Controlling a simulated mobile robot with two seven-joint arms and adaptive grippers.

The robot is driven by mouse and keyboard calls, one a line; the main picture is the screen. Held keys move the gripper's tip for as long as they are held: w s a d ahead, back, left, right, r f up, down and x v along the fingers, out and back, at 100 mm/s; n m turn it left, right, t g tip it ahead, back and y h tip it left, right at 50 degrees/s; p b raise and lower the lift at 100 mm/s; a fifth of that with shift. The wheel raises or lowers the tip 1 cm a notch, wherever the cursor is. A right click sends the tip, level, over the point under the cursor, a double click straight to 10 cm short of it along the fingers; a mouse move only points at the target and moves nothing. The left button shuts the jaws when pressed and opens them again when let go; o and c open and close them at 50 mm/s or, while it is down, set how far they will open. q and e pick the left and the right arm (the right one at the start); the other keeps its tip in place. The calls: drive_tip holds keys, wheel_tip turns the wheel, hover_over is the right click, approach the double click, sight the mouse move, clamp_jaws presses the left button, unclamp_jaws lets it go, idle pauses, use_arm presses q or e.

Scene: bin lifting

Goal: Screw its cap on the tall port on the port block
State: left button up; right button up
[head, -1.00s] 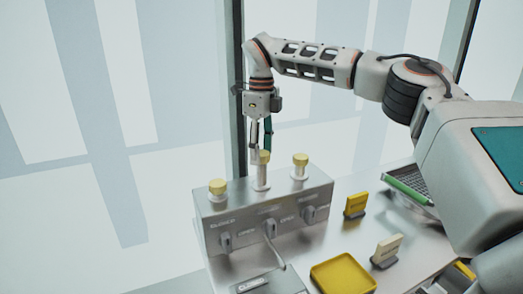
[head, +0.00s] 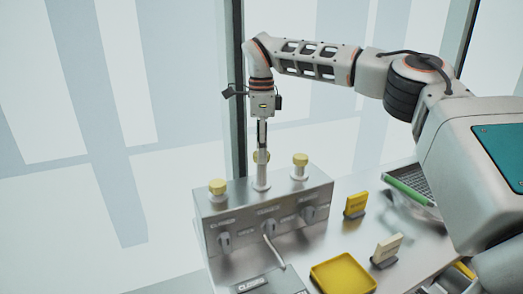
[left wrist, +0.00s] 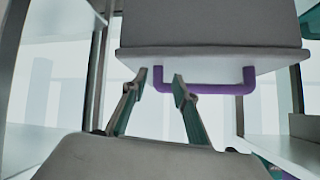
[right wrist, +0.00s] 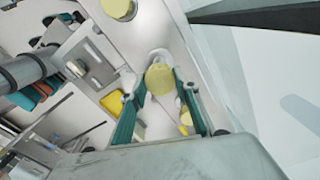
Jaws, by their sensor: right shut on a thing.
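The port block (head: 235,205) is a grey metal box with three ports on top and several levers on its front. The tall port (head: 261,178) is the middle one. Its yellow cap (head: 261,156) is at the top of that port, partly hidden by my right gripper (head: 262,150), which points straight down over it. In the right wrist view the fingers (right wrist: 160,88) are shut on the yellow cap (right wrist: 160,79). I cannot tell how far the cap sits on the thread. My left gripper (left wrist: 160,75) is open and empty in the left wrist view, near a purple handle.
Two shorter ports beside it carry yellow caps, left (head: 217,187) and right (head: 300,160). A yellow tray (head: 343,274), a yellow sign (head: 356,204) and a cream sign (head: 386,250) stand on the metal table. The purple handle (left wrist: 205,89) is on a grey box.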

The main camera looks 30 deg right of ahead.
drive_tip(key=m, duration=1.2)
drive_tip(key=shift+f+m, duration=0.1)
drive_tip(key=shift+m, duration=0.2)
drive_tip(key=o, duration=0.9)
